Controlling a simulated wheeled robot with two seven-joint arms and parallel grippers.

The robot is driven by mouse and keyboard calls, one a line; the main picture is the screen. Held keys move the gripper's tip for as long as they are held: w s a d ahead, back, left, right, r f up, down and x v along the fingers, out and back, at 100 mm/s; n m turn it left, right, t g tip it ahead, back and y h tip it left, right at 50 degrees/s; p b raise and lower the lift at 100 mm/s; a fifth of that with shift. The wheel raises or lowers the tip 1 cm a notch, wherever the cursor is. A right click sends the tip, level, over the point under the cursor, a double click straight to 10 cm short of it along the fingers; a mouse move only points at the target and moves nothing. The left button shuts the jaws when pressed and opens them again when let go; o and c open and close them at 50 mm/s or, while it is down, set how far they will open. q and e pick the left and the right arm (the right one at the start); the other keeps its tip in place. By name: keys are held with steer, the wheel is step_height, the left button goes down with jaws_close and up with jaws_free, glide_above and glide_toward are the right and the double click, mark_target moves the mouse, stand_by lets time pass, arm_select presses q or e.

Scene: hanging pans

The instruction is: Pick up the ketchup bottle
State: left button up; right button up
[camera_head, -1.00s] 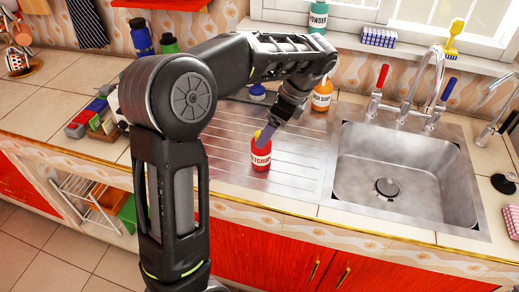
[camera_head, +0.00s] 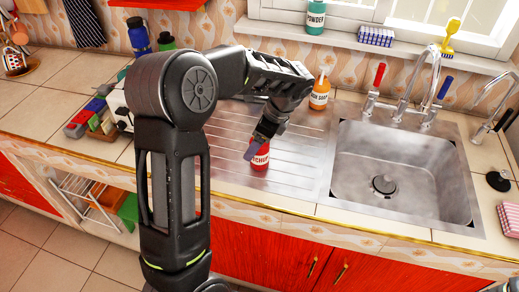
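The red ketchup bottle (camera_head: 260,161) with a white label stands upright on the ribbed steel drainboard, left of the sink. My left arm reaches over the drainboard from the left. Its gripper (camera_head: 253,151) points down at the bottle's top, and a bluish finger overlaps the upper left of the bottle. The gripper and wrist hide the cap and neck. I cannot tell whether the fingers touch the bottle or how far apart they are. My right gripper is not in view.
An orange soap bottle (camera_head: 320,94) stands behind the drainboard near the wall. The sink (camera_head: 400,180) with its faucet (camera_head: 425,85) is to the right. Colored boxes (camera_head: 95,113) sit on the counter at left. The drainboard in front of the ketchup is clear.

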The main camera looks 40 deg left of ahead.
arm_select(q)
steer(key=shift+a+f, duration=0.1)
steer(key=shift+f, duration=0.2)
stand_by(0.4)
steer(key=c, duration=1.6)
steer(key=shift+r, duration=0.1)
step_height(320, 180, up, 10)
steer(key=shift+f, duration=0.1)
